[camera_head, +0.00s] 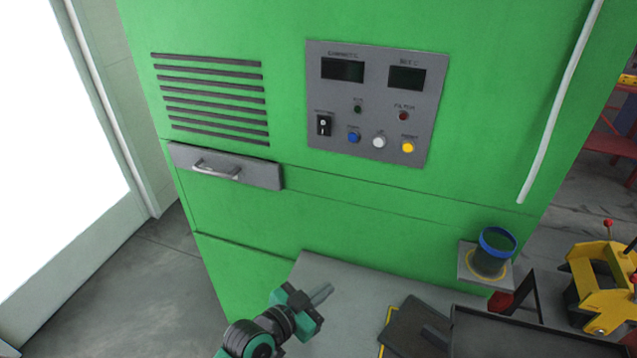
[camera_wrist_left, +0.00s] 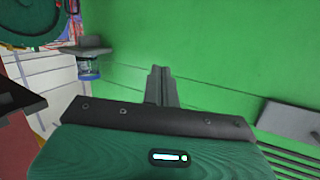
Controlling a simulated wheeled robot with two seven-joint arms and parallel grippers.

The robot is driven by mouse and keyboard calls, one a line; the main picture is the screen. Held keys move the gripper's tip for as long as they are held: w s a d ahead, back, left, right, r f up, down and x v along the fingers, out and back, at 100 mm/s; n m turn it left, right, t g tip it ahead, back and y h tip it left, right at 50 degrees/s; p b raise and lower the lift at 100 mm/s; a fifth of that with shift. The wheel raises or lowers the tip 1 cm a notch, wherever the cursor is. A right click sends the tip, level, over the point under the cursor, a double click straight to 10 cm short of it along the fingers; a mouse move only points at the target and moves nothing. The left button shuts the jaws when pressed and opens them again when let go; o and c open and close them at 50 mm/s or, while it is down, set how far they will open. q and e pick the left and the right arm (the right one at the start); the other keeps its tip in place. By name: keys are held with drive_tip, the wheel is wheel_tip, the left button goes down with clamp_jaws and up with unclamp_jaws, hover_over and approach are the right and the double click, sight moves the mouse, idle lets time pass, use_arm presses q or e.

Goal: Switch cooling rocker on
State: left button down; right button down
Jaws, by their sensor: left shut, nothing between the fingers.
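The cooling rocker (camera_head: 323,125) is a small black switch at the lower left of the grey control panel (camera_head: 365,100) on the green cabinet. A white mark shows on it; its position is too small to read. My left gripper (camera_head: 321,293) is in the lower middle of the head view, below the panel and apart from it. Its fingers are together and hold nothing. In the left wrist view the shut fingers (camera_wrist_left: 160,85) stand before the plain green cabinet face, and the rocker is not visible there. My right gripper is not in view.
Blue (camera_head: 354,138), white (camera_head: 379,142) and yellow (camera_head: 408,147) buttons sit right of the rocker. A drawer with a handle (camera_head: 217,170) juts out at left. A blue-rimmed cup (camera_head: 494,252) stands on a small shelf at lower right. The space before the panel is clear.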

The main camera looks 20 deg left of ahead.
use_arm(q)
drive_tip(key=w+a+r+n+t+y, duration=0.2)
drive_tip(key=r+t, duration=0.3)
drive_tip(key=r, duration=0.4)
drive_tip(key=w+a+r+n+t+y, duration=0.3)
drive_tip(key=a+r+n+t+y, duration=0.1)
drive_tip(key=r, duration=0.6)
drive_tip(key=a+t, duration=0.1)
drive_tip(key=t, duration=0.1)
drive_tip(key=shift+w+r+t+y, duration=0.2)
drive_tip(key=shift+w+t+y, duration=0.1)
drive_tip(key=shift+w, duration=0.05)
drive_tip(key=shift+w+r, duration=0.1)
drive_tip(key=p, duration=0.4)
approach(322, 128)
wheel_tip(322, 128, up, 4)
drive_tip(key=w, duration=0.3)
drive_tip(key=shift+w+d, duration=0.15)
drive_tip(key=shift+w, duration=0.2)
drive_tip(key=shift+w+f, duration=0.25)
drive_tip(key=shift+w, duration=0.25)
